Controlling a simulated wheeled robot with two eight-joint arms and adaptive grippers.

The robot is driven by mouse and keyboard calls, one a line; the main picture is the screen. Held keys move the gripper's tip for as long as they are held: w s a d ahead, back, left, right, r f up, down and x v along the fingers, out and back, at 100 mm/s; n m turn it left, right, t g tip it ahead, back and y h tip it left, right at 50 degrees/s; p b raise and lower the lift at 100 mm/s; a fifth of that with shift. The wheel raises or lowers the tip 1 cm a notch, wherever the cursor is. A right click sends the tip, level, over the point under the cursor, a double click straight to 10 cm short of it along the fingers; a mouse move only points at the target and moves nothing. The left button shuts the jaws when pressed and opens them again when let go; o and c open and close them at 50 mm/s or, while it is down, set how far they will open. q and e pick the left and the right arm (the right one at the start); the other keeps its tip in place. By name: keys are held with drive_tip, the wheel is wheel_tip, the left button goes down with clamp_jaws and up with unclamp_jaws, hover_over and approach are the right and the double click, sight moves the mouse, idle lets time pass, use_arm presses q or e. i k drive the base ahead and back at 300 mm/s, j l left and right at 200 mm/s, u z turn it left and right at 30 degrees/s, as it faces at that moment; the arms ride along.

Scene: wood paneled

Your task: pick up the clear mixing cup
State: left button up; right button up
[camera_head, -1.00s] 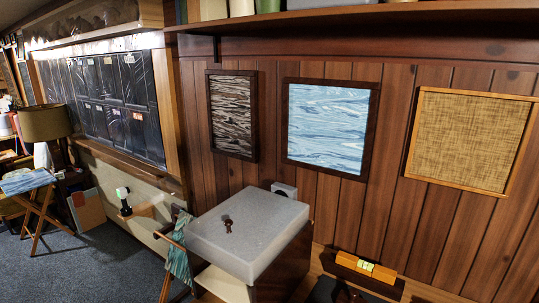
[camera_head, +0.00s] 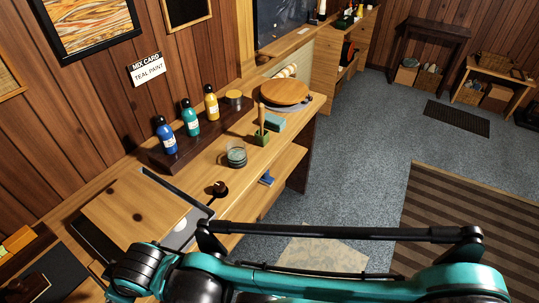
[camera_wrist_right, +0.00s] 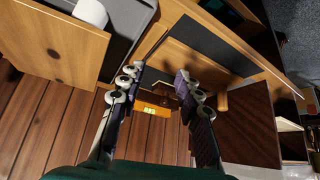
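The clear mixing cup (camera_head: 237,155) stands upright on the wooden bench in the head view, with dark teal-looking content or tint low inside it. It is in front of the paint bottles, and no gripper touches it. My right gripper (camera_wrist_right: 158,85) shows in the wrist view with its two fingers spread apart and nothing between them. It points toward the bench and paneled wall, and the cup is not visible there. My teal and black arm crosses the bottom of the head view, nearer than the cup. My left gripper is not in view.
Blue (camera_head: 166,135), teal (camera_head: 190,118) and yellow (camera_head: 211,103) bottles stand on a dark rack behind the cup. A green block with a brush (camera_head: 262,135) is right of it. A black-knobbed item (camera_head: 219,188) lies nearer. A wooden board (camera_head: 130,207) is at left.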

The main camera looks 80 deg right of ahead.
sight(236, 149)
drive_tip(key=z, duration=2.35)
drive_tip(key=i+l+z, duration=0.3)
drive_tip(key=i, duration=0.2)
drive_tip(key=i+l+z, duration=0.1)
drive_tip(key=i+z, duration=0.15)
drive_tip(key=i, duration=0.25)
